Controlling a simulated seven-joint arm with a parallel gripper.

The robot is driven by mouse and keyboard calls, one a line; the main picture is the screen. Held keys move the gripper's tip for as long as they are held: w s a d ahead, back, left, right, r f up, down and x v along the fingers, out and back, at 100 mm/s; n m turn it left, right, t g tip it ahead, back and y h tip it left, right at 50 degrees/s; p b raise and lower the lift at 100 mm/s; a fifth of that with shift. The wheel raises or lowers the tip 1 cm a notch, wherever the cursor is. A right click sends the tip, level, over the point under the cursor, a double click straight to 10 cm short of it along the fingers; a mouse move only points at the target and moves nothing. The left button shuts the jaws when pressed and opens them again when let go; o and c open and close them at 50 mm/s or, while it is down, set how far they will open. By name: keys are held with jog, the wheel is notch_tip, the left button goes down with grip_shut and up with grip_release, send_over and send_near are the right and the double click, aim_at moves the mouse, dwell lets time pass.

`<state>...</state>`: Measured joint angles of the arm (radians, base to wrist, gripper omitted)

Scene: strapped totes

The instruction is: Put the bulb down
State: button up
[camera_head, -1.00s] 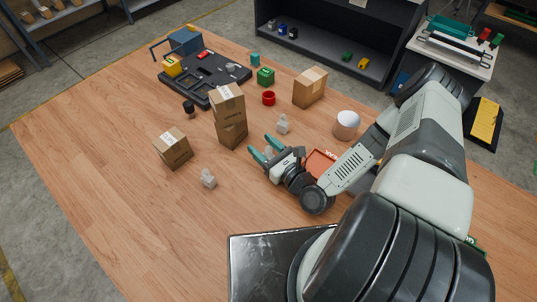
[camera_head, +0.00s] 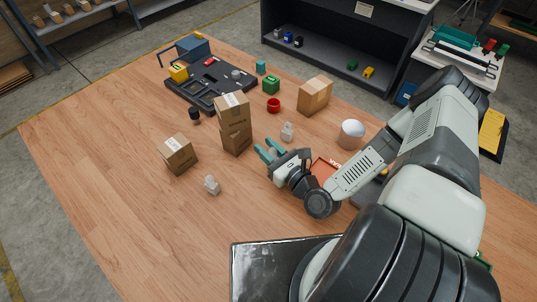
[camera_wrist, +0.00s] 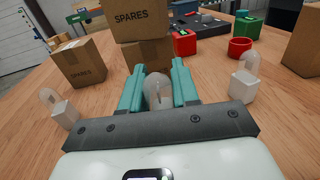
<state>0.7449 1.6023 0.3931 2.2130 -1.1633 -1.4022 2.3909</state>
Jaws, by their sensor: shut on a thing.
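My gripper (camera_wrist: 157,92) has two teal fingers, shut on a clear, rounded bulb (camera_wrist: 158,88) seen between them in the wrist view. In the head view my gripper (camera_head: 268,151) is low over the wooden table, in front of the stacked boxes; the held bulb is mostly hidden there by the fingers. I cannot tell whether the bulb touches the table. Two other clear bulbs sit in whitish blocks: a left one (camera_wrist: 60,105), also in the head view (camera_head: 211,184), and a right one (camera_wrist: 245,77), also in the head view (camera_head: 287,131).
Two stacked cartons (camera_head: 235,122) stand just ahead, with another carton (camera_head: 178,154) to the left. A dark tray (camera_head: 209,82) lies at the back with a pale rounded thing (camera_head: 236,74). A red cup (camera_head: 273,105) and a carton (camera_head: 315,95) stand right. The left-front table is clear.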

notch_tip(320, 180, up, 7)
jog(key=w, duration=0.1)
notch_tip(320, 180, up, 10)
jog(key=m+t+h, duration=0.3)
jog(key=m+h, duration=0.4)
jog(key=h, duration=0.3)
send_over(315, 80)
notch_tip(315, 80, down, 9)
jog(key=shift+r, duration=0.1)
jog(key=o, duration=1)
jog(key=shift+o, duration=0.2)
jog(key=s, duration=1.2)
